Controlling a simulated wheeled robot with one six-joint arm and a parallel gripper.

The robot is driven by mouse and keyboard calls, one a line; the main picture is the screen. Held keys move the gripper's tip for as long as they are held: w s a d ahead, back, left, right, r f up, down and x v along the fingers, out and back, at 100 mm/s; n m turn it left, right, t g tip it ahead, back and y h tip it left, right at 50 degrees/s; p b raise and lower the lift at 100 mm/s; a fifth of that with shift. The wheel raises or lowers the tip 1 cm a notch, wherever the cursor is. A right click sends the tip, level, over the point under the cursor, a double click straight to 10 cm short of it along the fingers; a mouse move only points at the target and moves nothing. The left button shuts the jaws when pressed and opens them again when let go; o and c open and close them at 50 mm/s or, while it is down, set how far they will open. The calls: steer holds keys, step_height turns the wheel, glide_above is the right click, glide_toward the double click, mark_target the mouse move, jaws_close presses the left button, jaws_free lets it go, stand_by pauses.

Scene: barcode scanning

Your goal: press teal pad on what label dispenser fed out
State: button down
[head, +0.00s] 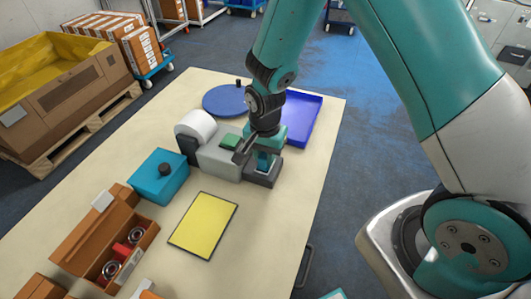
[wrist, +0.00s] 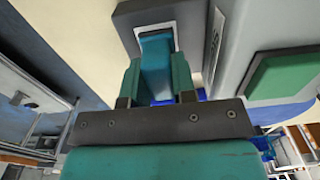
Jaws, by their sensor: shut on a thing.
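The label dispenser (head: 216,158) is a pale grey machine with a white roll (head: 196,126) and a green button (head: 230,142). Its green button also shows in the wrist view (wrist: 286,73). My gripper (head: 264,152) is at its right end, shut on the teal pad (wrist: 157,62), an upright teal block between two teal fingers. The pad's far end is over a white label (wrist: 144,29) on a dark grey plate (wrist: 190,14), and covers most of the label. Whether pad and label touch, I cannot tell. The plate shows low at the dispenser's right end (head: 262,178).
A teal box with a dark knob (head: 157,180) and a yellow mat (head: 203,226) are on the table (head: 160,258). An open brown box (head: 82,243) holds red parts and metal rings. A blue disc (head: 224,101) and a blue tray (head: 301,117) stand behind the dispenser.

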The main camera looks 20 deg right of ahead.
steer(key=shift+r+p, duration=2.75)
steer(key=shift+r, duration=0.7)
